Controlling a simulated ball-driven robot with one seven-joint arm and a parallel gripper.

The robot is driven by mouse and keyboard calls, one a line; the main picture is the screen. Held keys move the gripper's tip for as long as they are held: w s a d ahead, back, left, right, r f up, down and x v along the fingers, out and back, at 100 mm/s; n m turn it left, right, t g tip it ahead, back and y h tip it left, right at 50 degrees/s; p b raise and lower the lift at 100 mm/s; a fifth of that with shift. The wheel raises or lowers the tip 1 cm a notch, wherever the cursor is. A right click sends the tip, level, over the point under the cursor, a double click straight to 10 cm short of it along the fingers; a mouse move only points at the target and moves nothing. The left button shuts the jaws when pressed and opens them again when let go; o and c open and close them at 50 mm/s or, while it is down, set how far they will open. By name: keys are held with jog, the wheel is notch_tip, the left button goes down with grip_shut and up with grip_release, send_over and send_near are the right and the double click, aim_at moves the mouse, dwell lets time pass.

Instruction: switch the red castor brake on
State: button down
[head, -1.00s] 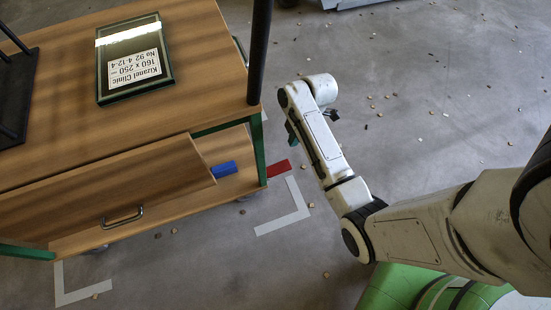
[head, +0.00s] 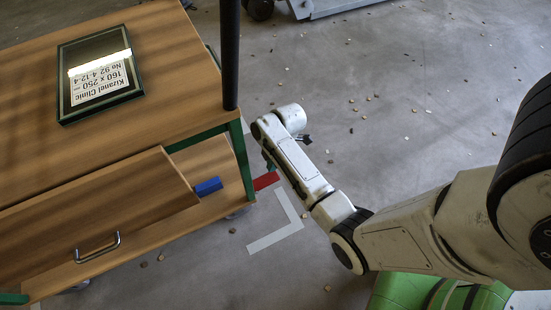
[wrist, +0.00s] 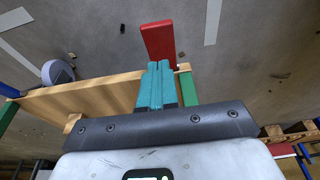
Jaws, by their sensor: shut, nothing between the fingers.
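The red castor brake (head: 265,181) is a flat red lever sticking out low beside the green corner leg of the wooden cart (head: 165,75). My arm partly covers its right end in the head view. The brake also shows in the wrist view (wrist: 158,40), just beyond the fingertips. My gripper (head: 268,162) is mostly hidden behind my arm in the head view. In the wrist view its teal fingers (wrist: 158,72) are together and empty, pointing at the near end of the brake. I cannot tell whether they touch it.
A blue lever (head: 208,187) lies left of the brake, by the tilted wooden drawer front (head: 90,222). A framed glass sign (head: 100,72) lies on the cart top. A dark post (head: 230,50) rises at the corner. Floor right of the L-shaped tape (head: 275,238) is mostly clear.

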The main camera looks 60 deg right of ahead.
aim_at(274, 174)
jog(key=shift+s+d+f+b, duration=0.1)
jog(key=shift+f+b, duration=0.45)
jog(key=shift+f, duration=0.65)
jog(key=shift+d+f+b, duration=0.1)
jog(key=shift+f+b, duration=0.45)
jog(key=shift+f, duration=0.6)
jog(key=shift+s+d+f+t+y, duration=0.1)
jog(key=shift+f+t+y, duration=0.1)
jog(key=shift+t+y, duration=0.1)
jog(key=shift+f, duration=0.1)
jog(key=shift+s+d+f+t+y, duration=0.2)
jog(key=shift+d+f+t+y, duration=0.25)
jog(key=shift+f+y, duration=0.3)
jog(key=shift+s+d+f+b, duration=0.15)
jog(key=shift+f+b, duration=0.6)
jog(key=shift+f, duration=0.85)
